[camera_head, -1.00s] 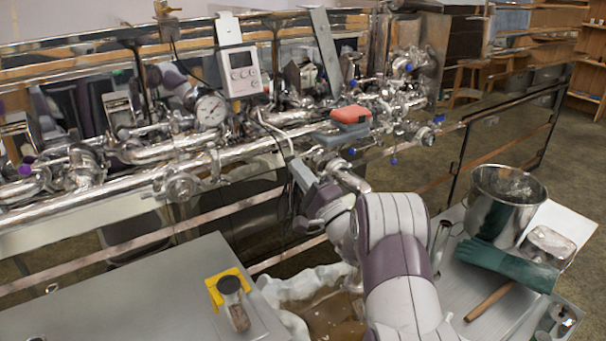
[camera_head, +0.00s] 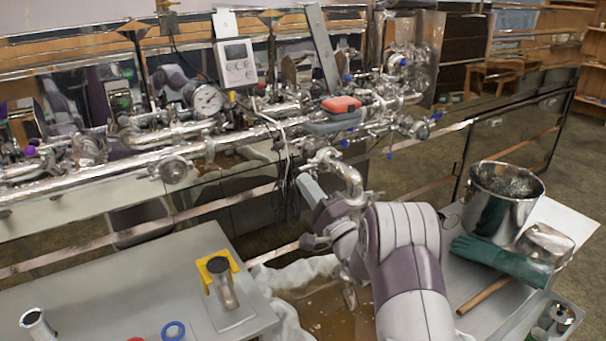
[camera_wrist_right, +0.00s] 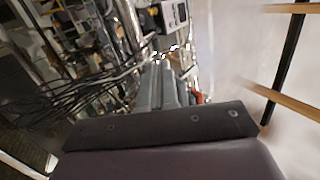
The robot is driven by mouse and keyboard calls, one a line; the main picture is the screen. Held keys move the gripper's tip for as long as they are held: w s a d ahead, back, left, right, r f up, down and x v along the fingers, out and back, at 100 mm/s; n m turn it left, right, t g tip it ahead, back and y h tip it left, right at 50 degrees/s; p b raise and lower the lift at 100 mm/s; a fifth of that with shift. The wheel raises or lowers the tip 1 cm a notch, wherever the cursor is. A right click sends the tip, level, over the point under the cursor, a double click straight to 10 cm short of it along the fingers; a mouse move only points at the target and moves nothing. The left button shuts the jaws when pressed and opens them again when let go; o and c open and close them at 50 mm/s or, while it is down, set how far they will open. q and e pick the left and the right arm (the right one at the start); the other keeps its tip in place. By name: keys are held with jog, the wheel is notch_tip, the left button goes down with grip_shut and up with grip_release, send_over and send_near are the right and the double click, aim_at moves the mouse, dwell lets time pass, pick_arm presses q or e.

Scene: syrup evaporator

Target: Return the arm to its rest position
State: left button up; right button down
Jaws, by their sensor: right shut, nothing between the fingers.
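My right arm comes up from the bottom of the head view, with white and purple links. Its grey gripper (camera_head: 306,186) points up and left, in front of the steel pipes (camera_head: 150,150) of the evaporator. The gripper is shut and empty. In the right wrist view the closed grey fingers (camera_wrist_right: 164,88) reach out past the dark palm edge, with pipes and cables beyond them. Whether the gripper touches any cable or pipe is hard to tell. My left gripper is not in view.
At right stand a steel pot (camera_head: 502,205), a green glove (camera_head: 500,260) and a wooden handle (camera_head: 484,296). A red block (camera_head: 341,104) sits by the pipes. A brown-stained white cloth (camera_head: 300,280) lies below the arm.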

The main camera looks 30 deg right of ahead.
jog(key=s+d+f+n+g+h, duration=0.25)
jog(key=f+g, duration=0.35)
jog(key=f, duration=0.3)
jog(key=s+d+f+n+g+h, duration=0.1)
jog(key=s+f+n+g+h, duration=0.35)
jog(key=f, duration=0.55)
jog(key=s+a+f+n+g+y+p, duration=0.2)
jog(key=s+a+n+g, duration=0.3)
jog(key=s+a+g, duration=0.5)
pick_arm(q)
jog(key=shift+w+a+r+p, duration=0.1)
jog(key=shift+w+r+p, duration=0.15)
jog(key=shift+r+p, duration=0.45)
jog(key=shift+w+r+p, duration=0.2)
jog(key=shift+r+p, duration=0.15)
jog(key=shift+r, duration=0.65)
pick_arm(e)
jog(key=s+a+r+n+g+y, duration=0.1)
jog(key=s+a+r+n, duration=0.3)
jog(key=s+a+r, duration=0.2)
jog(key=shift+s+a+r, duration=0.15)
jog(key=shift+s+a, duration=1.05)
jog(key=shift+s, duration=0.2)
